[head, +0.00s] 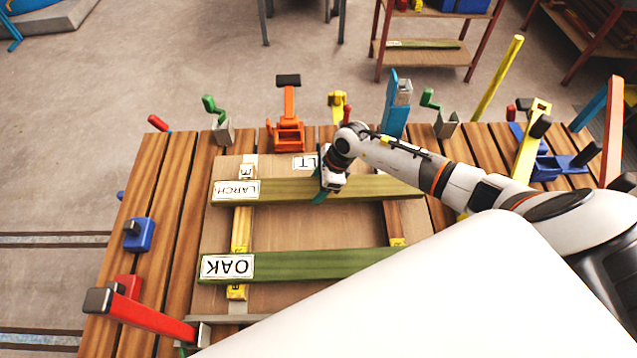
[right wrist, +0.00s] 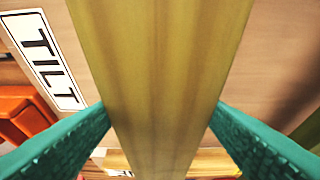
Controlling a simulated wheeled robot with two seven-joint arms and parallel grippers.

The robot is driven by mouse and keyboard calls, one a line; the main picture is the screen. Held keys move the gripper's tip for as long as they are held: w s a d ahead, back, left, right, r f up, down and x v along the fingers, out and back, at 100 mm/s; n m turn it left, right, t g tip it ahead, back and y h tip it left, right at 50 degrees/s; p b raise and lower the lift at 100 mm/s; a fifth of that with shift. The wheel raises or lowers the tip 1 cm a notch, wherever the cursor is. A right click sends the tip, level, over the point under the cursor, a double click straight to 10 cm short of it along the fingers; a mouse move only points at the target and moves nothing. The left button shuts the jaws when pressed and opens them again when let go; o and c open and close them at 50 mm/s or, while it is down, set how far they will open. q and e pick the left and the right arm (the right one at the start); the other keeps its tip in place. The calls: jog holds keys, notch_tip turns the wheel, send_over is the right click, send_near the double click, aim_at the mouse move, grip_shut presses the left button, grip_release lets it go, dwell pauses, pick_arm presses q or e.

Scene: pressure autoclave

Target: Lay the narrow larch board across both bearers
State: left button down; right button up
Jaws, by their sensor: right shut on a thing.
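The narrow larch board (head: 290,191), yellow-green with a white LARCH label at its left end, lies lengthwise over both bearers in the head view. My right gripper (head: 324,181) is shut on it near its middle. In the right wrist view the board (right wrist: 158,70) runs between my two teal fingers (right wrist: 160,112). The left bearer (head: 241,230) and the right bearer (head: 392,218) are wooden strips with yellow marked parts. I cannot tell whether the board touches them or hovers slightly above. My left gripper is out of view.
A green OAK board (head: 300,265) lies across the bearers nearer me. A TILT label (right wrist: 47,65) is beside the larch board. An orange clamp (head: 287,130), a blue clamp (head: 396,105) and other clamps line the far edge of the slatted table (head: 150,200). A red clamp (head: 150,315) is front left.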

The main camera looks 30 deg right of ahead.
jog(key=o, duration=1.4)
jog(key=shift+d+r, duration=0.1)
jog(key=shift+r, duration=0.15)
jog(key=b+v, duration=0.2)
jog(key=v, duration=0.9)
jog(key=shift+s+d+r, duration=0.1)
jog(key=shift+d+r, duration=0.05)
jog(key=shift+r, duration=0.15)
